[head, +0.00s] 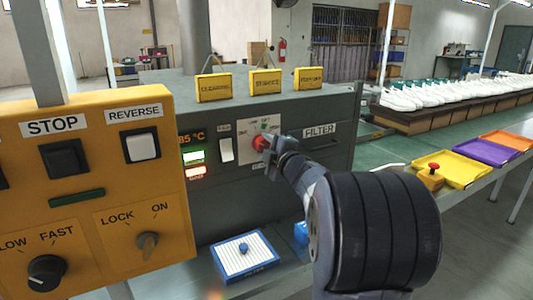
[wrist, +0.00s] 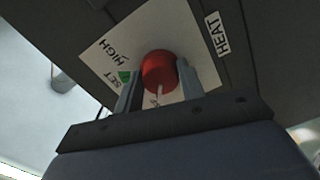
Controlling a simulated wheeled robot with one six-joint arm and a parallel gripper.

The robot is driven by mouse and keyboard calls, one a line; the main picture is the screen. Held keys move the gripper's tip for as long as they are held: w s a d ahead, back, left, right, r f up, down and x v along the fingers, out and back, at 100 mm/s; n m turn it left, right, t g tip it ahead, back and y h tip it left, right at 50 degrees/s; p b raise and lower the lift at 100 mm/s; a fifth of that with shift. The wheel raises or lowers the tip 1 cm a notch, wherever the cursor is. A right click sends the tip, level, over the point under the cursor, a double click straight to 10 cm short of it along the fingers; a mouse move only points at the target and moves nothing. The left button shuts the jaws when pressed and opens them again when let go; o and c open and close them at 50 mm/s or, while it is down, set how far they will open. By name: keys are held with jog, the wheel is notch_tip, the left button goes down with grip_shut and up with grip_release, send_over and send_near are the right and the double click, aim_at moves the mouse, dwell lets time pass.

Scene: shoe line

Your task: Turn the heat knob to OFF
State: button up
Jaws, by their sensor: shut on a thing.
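The red heat knob (head: 259,143) sits on a white plate on the grey machine's front, and my gripper (head: 272,148) reaches it from the right. In the wrist view the knob (wrist: 158,68) lies between the two fingers of my gripper (wrist: 157,74), which is shut on it. The white plate (wrist: 108,58) reads HIGH and SET, with a green mark by SET. A third label near the knob's lower side is partly hidden. The knob's white pointer line shows at its lower edge, towards that label. A HEAT label (wrist: 217,33) is beside the plate.
Left of the knob are a white FAN switch (head: 226,150), an 85 °C display (head: 191,138), and lit green and red indicators. A yellow control panel (head: 95,195) stands close at left. Yellow signs (head: 265,82) stand on the machine. A blue-edged tray (head: 244,257) lies below.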

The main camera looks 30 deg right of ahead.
jog(key=shift+n+b, duration=0.3)
jog(key=shift+n, duration=0.3)
jog(key=o, duration=1)
jog(key=shift+s, duration=0.1)
jog(key=s, duration=1)
jog(key=shift+s+d+p, duration=0.2)
jog(key=shift+s+p, duration=0.1)
jog(key=w, duration=1.1)
jog(key=shift+a+b, duration=0.2)
jog(key=shift+b, duration=0.1)
jog(key=shift+s, duration=0.1)
